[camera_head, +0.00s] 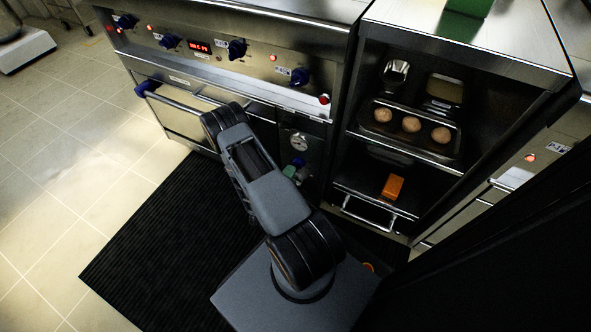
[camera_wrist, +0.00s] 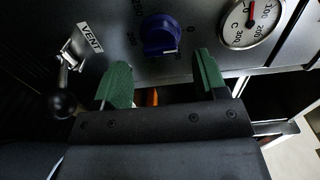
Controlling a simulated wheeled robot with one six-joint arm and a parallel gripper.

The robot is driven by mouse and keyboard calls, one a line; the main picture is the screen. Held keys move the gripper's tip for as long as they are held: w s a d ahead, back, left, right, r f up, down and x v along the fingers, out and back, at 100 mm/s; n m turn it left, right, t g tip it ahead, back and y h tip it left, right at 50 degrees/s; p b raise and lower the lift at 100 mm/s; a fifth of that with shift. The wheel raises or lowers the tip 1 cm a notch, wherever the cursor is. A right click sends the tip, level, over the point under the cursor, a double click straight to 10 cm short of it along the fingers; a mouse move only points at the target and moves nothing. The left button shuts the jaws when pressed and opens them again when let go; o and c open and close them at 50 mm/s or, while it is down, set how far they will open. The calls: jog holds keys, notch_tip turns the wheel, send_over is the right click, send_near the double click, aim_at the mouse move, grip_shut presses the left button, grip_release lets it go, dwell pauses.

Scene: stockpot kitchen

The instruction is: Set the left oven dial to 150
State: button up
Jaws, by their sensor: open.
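A blue dial (camera_wrist: 160,36) with printed numbers around it is on a dark panel in the wrist view. My gripper (camera_wrist: 162,80) has two green fingers, open and apart. The dial lies beyond the fingertips, between their lines, not clasped. In the head view the same blue dial (camera_head: 299,161) shows small below a round gauge, with green fingers beside it. My arm hides part of the oven front.
The gauge (camera_wrist: 251,20), marked in C, sits right of the dial in the wrist view. A vent lever (camera_wrist: 62,88) with a black ball is at left. An oven door handle (camera_head: 185,104) and an open shelf unit (camera_head: 350,190) flank my arm in the head view.

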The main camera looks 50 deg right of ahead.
aim_at(297, 165)
jog(key=shift+b+x, duration=0.5)
jog(key=shift+x, duration=1.75)
jog(key=shift+c, duration=0.4)
jog(key=c, duration=0.8)
